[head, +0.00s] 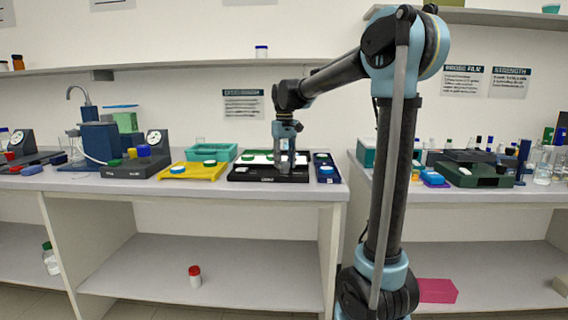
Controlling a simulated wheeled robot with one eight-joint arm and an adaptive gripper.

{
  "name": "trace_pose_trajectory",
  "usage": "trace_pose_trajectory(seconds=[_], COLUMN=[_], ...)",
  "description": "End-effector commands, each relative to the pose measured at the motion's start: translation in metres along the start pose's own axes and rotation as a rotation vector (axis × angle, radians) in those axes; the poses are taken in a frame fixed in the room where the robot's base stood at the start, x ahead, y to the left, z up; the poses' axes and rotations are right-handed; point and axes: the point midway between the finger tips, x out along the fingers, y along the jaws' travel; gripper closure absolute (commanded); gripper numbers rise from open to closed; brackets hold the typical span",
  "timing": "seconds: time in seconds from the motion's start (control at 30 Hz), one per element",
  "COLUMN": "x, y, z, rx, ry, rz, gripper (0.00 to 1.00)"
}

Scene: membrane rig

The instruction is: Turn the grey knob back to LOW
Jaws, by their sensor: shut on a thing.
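My gripper (284,169) points straight down over the black rig (250,178) on the middle bench. Its fingers are closed together at the right half of the rig, low against its top. The grey knob is hidden by the fingers, which are shut around it as far as this view shows. The LOW mark and the knob's pointing direction are too small or covered to read. A pale panel with green parts lies along the back of the rig.
A yellow tray (191,176) with round lids stands left of the rig, and a teal bin (222,150) stands behind it. A blue tray (317,174) stands close on the right. A dark gauge unit (130,171) is farther left. A wall shelf (180,66) runs above.

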Motion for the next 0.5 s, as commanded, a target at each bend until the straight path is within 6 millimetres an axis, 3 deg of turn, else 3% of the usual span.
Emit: trace_pose_trajectory(seconds=[0.5], x=[-0.0009], y=[0.0010], z=[-0.0023], rx=[0.470], ry=[0.005], rz=[0.002], gripper=[0.88])
